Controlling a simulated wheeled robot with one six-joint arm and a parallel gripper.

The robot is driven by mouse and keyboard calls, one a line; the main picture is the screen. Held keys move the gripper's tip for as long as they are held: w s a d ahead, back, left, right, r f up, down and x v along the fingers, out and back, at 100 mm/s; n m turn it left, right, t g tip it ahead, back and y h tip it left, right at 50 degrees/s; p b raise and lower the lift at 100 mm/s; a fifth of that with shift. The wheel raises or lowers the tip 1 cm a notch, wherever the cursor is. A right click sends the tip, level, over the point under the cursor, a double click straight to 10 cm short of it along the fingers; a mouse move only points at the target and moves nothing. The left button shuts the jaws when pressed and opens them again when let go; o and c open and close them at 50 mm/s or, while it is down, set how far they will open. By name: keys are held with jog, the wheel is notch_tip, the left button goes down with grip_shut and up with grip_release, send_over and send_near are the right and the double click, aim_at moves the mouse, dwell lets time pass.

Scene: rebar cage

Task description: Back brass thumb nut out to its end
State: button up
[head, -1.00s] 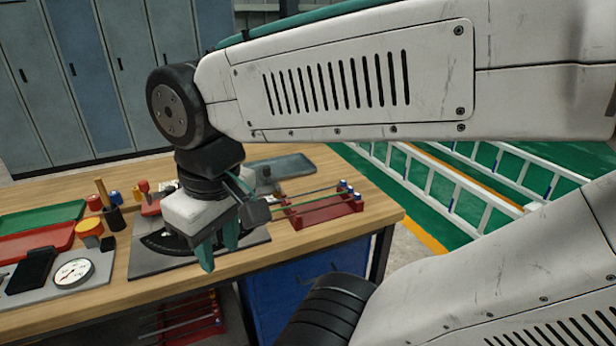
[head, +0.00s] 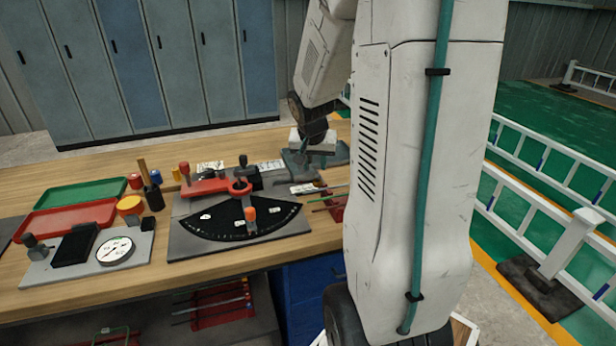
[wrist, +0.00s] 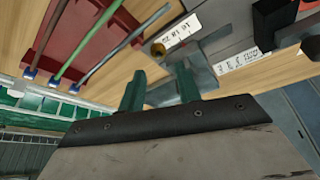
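A small round brass piece, which looks like the brass thumb nut (wrist: 158,49), shows in the wrist view beside a white numbered label (wrist: 181,36) and grey metal parts. Its thread and its place along it cannot be made out. My gripper (wrist: 160,72) has its two teal fingers apart, with nothing seen between them. The brass piece lies beyond the fingertips, roughly in line with the gap. In the head view my gripper (head: 318,148) is small at the back right of the bench, by a grey fixture (head: 335,156). The nut cannot be picked out there.
A red rack (wrist: 92,30) with several rods lies left of the fingers in the wrist view. A bench plate with a black dial sector (head: 235,222) and red lever (head: 205,187) stands left of my arm. Red (head: 70,220) and green (head: 88,192) trays lie farther left.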

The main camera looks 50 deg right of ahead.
aim_at(317, 182)
jog(key=x, duration=0.8)
jog(key=shift+d+f, duration=0.15)
jog(key=shift+d, duration=0.25)
jog(key=c, duration=0.7)
